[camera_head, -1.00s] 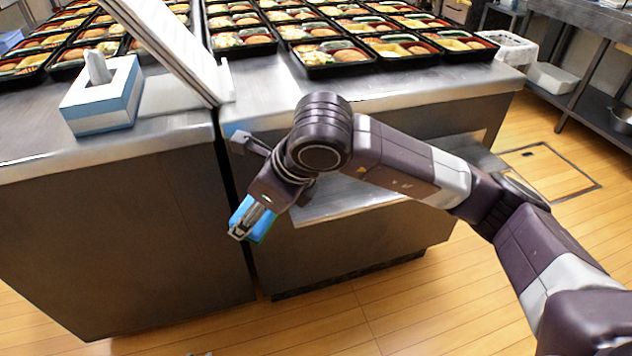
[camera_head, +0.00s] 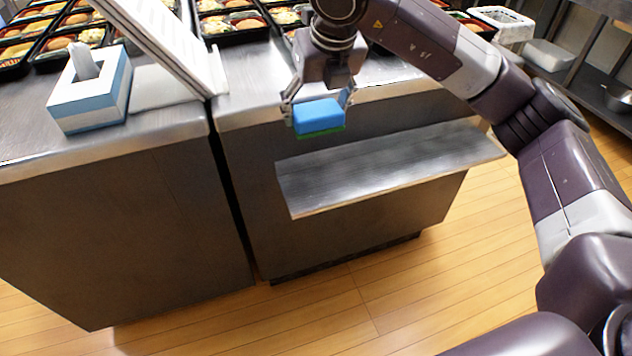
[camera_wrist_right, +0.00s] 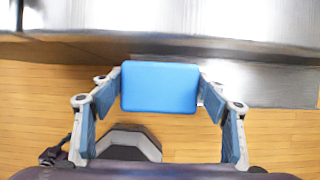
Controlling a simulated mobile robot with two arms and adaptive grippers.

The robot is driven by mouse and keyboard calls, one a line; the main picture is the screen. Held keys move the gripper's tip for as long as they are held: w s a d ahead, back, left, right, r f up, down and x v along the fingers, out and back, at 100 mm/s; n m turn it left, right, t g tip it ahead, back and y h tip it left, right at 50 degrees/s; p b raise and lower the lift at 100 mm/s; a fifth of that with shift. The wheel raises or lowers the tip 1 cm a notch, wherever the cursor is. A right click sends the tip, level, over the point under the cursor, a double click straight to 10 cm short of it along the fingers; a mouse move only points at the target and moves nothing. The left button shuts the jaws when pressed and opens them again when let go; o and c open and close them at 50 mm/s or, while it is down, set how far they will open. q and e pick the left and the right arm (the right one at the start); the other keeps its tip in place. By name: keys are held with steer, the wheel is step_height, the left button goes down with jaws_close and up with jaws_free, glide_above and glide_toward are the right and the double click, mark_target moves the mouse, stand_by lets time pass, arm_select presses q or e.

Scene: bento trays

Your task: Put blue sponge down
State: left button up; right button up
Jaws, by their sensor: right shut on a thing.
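The blue sponge (camera_head: 319,117) has a green underside. My right gripper (camera_head: 318,108) is shut on it, one finger on each side. The sponge is held in the air in front of the steel counter, near its front edge and above the level of the lower steel shelf (camera_head: 390,165). In the right wrist view the sponge (camera_wrist_right: 160,87) sits between the two fingertips of the gripper (camera_wrist_right: 160,90), with the floor and part of the shelf (camera_wrist_right: 270,82) below. My left gripper is not in view.
Filled bento trays (camera_head: 232,25) stand in rows on the counter top. A blue and white tissue box (camera_head: 92,95) is on the left counter beside a white leaning panel (camera_head: 165,45). The shelf is bare where it shows. A white basket (camera_head: 503,22) stands at the back right.

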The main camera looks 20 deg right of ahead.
step_height(320, 180, down, 14)
steer(key=shift+f+b, duration=0.2)
steer(key=shift+b, duration=0.65)
step_height(320, 180, down, 4)
steer(key=shift+b, duration=0.45)
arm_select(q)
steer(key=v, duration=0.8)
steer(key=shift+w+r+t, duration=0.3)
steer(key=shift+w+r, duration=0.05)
arm_select(e)
steer(key=o, duration=1.2)
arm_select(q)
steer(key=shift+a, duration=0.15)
arm_select(e)
steer(key=shift+s, duration=0.1)
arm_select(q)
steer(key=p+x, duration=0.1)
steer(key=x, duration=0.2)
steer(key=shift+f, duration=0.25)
arm_select(e)
steer(key=v, duration=0.7)
steer(key=shift+s+d+r, duration=0.1)
steer(key=shift+s+r, duration=0.05)
steer(key=shift+r, duration=0.1)
